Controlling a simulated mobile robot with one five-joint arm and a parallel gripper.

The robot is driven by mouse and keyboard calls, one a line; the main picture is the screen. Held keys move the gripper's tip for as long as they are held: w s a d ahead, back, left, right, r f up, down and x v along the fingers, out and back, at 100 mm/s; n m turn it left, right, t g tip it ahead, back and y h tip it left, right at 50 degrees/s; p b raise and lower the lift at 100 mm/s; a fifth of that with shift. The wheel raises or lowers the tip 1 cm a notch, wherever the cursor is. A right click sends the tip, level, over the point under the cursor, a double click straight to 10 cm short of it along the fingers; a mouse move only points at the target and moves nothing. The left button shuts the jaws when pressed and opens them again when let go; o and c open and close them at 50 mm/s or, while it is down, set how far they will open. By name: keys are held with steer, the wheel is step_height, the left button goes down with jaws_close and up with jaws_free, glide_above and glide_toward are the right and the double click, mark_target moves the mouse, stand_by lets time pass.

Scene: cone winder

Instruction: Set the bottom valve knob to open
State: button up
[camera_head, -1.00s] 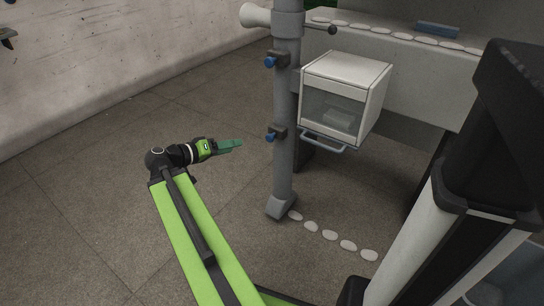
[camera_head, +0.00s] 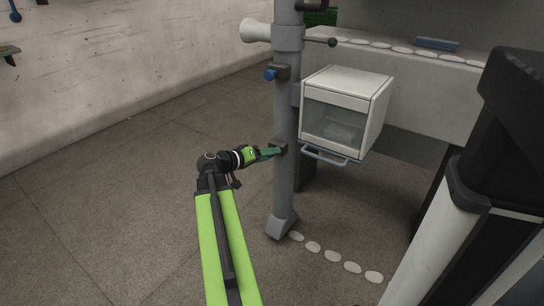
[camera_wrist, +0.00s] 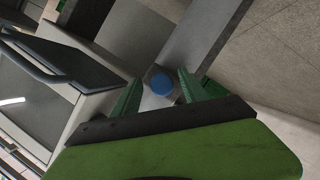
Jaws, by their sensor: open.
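The bottom valve knob (camera_wrist: 162,84) is blue and round on a dark block; in the wrist view it shows between my two green fingers. In the head view its block (camera_head: 279,147) is on the grey column, and my gripper hides the knob itself. My gripper (camera_head: 276,152) is open at this block, its fingertips (camera_wrist: 157,88) one on each side of the knob. I cannot tell whether either finger touches the knob. A second blue knob (camera_head: 270,74) sits on a block higher up the same column.
The grey column (camera_head: 284,190) stands upright on the floor. A white box with a clear front (camera_head: 345,110) and a grey handle (camera_head: 325,158) is close on the right. A cone and a lever with a black ball (camera_head: 332,42) are above. Floor at left is clear.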

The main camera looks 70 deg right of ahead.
steer(key=shift+s+d+f, duration=0.15)
steer(key=shift+s+d, duration=0.15)
steer(key=shift+d, duration=0.2)
steer(key=shift+c, duration=0.3)
jaws_close()
stand_by(0.8)
